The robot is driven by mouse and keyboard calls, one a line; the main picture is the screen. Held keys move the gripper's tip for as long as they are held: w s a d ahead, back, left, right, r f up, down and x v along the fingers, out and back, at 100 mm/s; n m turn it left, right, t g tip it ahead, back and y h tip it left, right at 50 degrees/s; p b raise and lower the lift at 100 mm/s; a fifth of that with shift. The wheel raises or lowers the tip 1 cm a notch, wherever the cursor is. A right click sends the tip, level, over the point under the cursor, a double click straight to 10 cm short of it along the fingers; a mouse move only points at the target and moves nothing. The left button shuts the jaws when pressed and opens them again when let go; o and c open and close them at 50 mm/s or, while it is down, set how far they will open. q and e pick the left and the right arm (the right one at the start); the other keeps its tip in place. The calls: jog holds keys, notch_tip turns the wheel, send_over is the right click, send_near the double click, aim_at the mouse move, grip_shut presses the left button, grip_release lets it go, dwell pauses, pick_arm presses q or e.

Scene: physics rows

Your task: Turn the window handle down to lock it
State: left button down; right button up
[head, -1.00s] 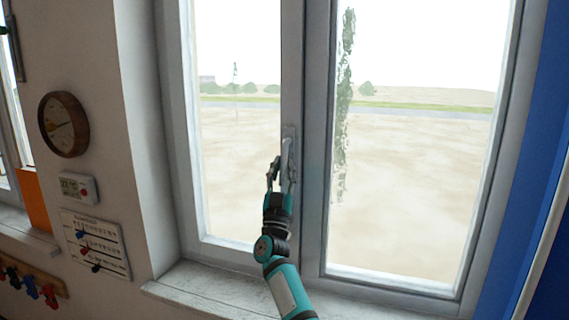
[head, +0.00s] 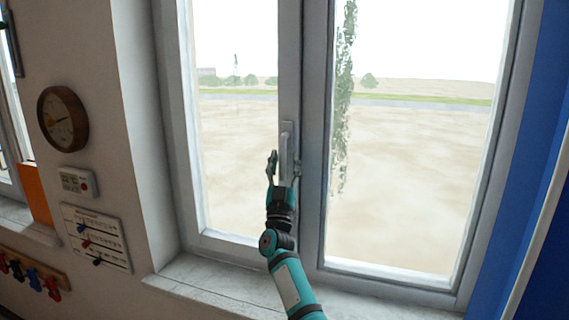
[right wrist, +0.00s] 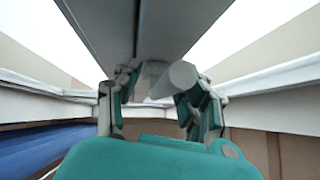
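The window handle (head: 286,140) is a light grey lever on the middle frame of the window. It looks upright, with its free end pointing down. My right gripper (head: 284,166) is at the handle's lower part, with one finger on either side of it. In the right wrist view, the handle's round end (right wrist: 183,75) shows between the fingertips of my right gripper (right wrist: 155,88). It is close to the right finger, with a gap to the left finger. I cannot tell whether it touches. The fingers are apart. My left gripper is not in view.
The window sill (head: 215,288) runs below the window and looks bare. A wall with a round clock (head: 63,118), a small thermostat-like device (head: 77,182) and a row of hooks (head: 35,279) is at the left. A blue panel (head: 535,200) stands at the right.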

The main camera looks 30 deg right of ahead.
jog(key=shift+a, duration=0.1)
jog(key=shift+a+f, duration=0.1)
jog(key=v, duration=1.1)
jog(key=shift+s+f, duration=0.25)
jog(key=shift+f, duration=0.05)
